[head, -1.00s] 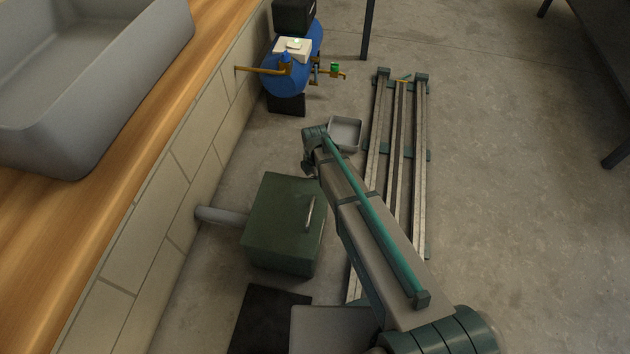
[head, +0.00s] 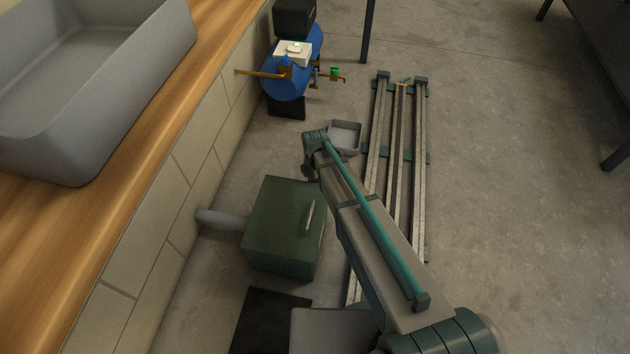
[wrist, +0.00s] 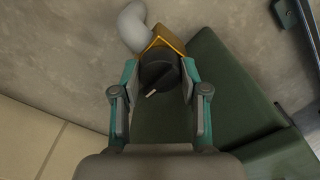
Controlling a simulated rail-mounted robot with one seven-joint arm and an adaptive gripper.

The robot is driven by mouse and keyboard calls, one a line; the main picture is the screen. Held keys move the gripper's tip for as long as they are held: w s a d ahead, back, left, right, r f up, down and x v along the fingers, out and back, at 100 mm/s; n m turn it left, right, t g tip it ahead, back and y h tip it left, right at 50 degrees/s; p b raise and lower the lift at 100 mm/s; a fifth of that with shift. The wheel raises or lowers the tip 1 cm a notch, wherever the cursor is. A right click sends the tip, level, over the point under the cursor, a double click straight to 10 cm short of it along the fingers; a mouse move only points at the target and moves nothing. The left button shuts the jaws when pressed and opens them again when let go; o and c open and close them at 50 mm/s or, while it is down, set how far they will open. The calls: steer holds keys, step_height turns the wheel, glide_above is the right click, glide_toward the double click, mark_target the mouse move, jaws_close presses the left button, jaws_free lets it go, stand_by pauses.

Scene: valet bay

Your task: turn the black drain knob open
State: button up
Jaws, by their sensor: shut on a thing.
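The black drain knob (wrist: 156,78) is in the middle of the wrist view, with a pale pointer mark slanting across its near side. It sits against a brass fitting (wrist: 166,38) that joins a grey pipe elbow (wrist: 132,24). My gripper (wrist: 159,70) is shut on the knob, one teal-tipped finger on its left side and one on its right. In the head view my arm hides the knob and the fingers.
A dark green box (head: 285,228) stands left of my arm, with a pipe running to the tiled wall. A grey tray (head: 345,136) lies just past my wrist. A blue tank (head: 287,82) stands farther back. Long rails (head: 420,170) lie right of my arm.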

steer(key=m+p, duration=0.1)
steer(key=p, duration=0.1)
steer(key=m+p, duration=0.2)
steer(key=shift+r+m+p, duration=0.3)
steer(key=shift+p, duration=0.05)
steer(key=m+p, duration=0.5)
steer(key=shift+f, duration=0.1)
steer(key=m+p, duration=0.3)
steer(key=m, duration=0.2)
steer(key=shift+f+m+p, duration=0.15)
steer(key=shift+m+p, duration=0.95)
steer(key=shift+m, duration=0.8)
steer(key=o, duration=1.1)
steer(key=shift+o, duration=0.2)
step_height(320, 180, up, 12)
